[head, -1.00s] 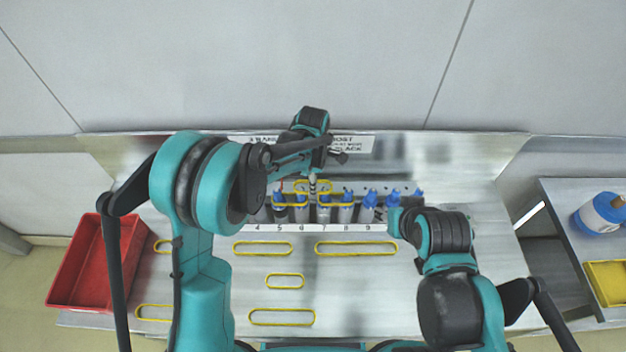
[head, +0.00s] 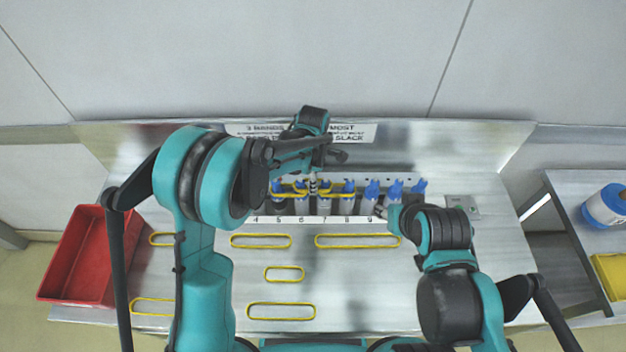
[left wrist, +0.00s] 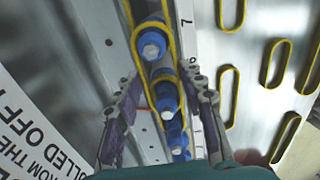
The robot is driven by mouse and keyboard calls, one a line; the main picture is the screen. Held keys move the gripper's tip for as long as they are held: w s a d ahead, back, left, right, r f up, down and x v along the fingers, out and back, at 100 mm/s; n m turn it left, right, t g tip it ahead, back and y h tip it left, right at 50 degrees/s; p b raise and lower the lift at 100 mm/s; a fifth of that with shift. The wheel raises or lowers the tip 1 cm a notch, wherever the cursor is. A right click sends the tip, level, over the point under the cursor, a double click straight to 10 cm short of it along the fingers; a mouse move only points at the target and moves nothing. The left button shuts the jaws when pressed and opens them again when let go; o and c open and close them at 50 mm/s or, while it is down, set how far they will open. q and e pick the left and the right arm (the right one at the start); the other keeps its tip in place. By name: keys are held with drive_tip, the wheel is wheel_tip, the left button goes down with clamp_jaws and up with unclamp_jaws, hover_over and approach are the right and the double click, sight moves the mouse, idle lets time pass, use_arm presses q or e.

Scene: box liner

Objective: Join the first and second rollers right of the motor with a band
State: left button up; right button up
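A row of blue-capped rollers (head: 371,190) stands behind a numbered strip (head: 335,220); digits 4 to 9 show. I cannot tell which part is the motor. My left gripper (left wrist: 160,85) is over the row, its fingers apart on either side of blue caps (left wrist: 152,45). A yellow band (left wrist: 134,45) runs between the fingers around caps near 7 and 6; its exact seating is unclear. In the head view, yellow band (head: 290,195) shows left of the left gripper (head: 313,188), and more yellow to its right. My right gripper (head: 380,210) is near 9; its fingers are too small to judge.
Loose yellow bands lie on the metal table: one behind (head: 260,247), a long one (head: 358,247), a small one (head: 284,281) and others. A red bin (head: 75,260) is at left. A side table with a blue-and-white container (head: 606,212) and yellow tray is at right.

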use_arm(q)
drive_tip(key=o, duration=0.4)
drive_tip(key=shift+r, duration=0.15)
wheel_tip(320, 180, up, 12)
idle(0.3)
drive_tip(key=s+a+r+m+t+b, duration=0.3)
drive_tip(key=s+a+m+t+b, duration=0.1)
drive_tip(key=s+a+m, duration=0.6)
drive_tip(key=s+a+f+m+t+b, duration=0.2)
drive_tip(key=s+a+f+m+t, duration=0.1)
drive_tip(key=s+a+f+m, duration=0.2)
drive_tip(key=s+a+m, duration=0.2)
drive_tip(key=s+m, duration=0.1)
drive_tip(key=s, duration=0.1)
drive_tip(key=shift+a+f, duration=0.15)
drive_tip(key=shift+a, duration=0.25)
